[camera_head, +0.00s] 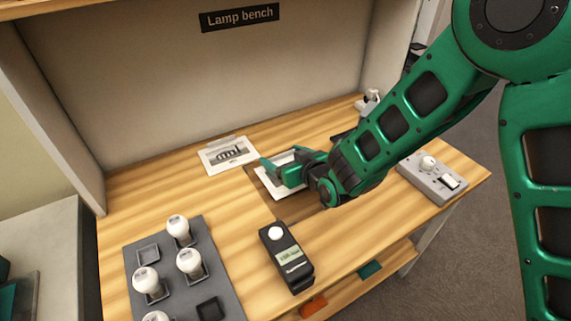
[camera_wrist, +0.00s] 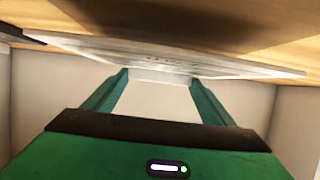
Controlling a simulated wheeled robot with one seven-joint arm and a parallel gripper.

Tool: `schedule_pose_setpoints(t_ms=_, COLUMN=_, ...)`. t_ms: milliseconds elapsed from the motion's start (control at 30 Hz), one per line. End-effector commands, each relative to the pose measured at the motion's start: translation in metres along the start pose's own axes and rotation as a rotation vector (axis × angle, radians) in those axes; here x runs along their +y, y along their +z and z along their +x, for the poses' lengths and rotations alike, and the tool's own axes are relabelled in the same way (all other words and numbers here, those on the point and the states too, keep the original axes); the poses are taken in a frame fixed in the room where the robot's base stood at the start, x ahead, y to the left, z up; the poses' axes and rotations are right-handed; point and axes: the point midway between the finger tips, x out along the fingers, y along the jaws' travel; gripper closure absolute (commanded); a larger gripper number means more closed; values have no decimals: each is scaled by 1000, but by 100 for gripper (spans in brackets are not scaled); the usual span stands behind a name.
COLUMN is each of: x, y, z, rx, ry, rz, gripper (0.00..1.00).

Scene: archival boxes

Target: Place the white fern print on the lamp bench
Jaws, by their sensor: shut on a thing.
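A flat white print (camera_head: 266,187) is in the jaws of my gripper (camera_head: 277,171), low over the middle of the lamp bench (camera_head: 350,235). A shadow lies beside it on the wood; whether it touches the bench I cannot tell. My gripper covers much of its face, so a fern picture cannot be made out. In the wrist view the print (camera_wrist: 235,68) shows nearly edge-on, across the fingertips of my gripper (camera_wrist: 158,80). A sign on the back panel reads "Lamp bench".
Another white-bordered print (camera_head: 222,154) with a grey picture lies just left. A grey tray (camera_head: 178,258) with several white bulbs is at front left. A black meter (camera_head: 285,258) stands near the front edge. A grey switch box (camera_head: 432,178) is at right. Bare wood lies between them.

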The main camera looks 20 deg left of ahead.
Motion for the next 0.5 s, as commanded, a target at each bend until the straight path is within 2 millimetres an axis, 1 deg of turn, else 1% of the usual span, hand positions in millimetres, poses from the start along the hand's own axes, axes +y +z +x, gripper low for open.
schedule_pose_setpoints(t_ms=33, x=0, y=8, z=3, rx=-4, ry=0, rz=0, gripper=45)
schedule_pose_setpoints(t_ms=100, x=0, y=17, z=7, rx=-4, ry=0, rz=-1, gripper=45)
schedule_pose_setpoints(t_ms=200, x=0, y=26, z=10, rx=-3, ry=0, rz=-1, gripper=45)
schedule_pose_setpoints(t_ms=500, x=0, y=27, z=11, rx=-1, ry=0, rz=0, gripper=45)
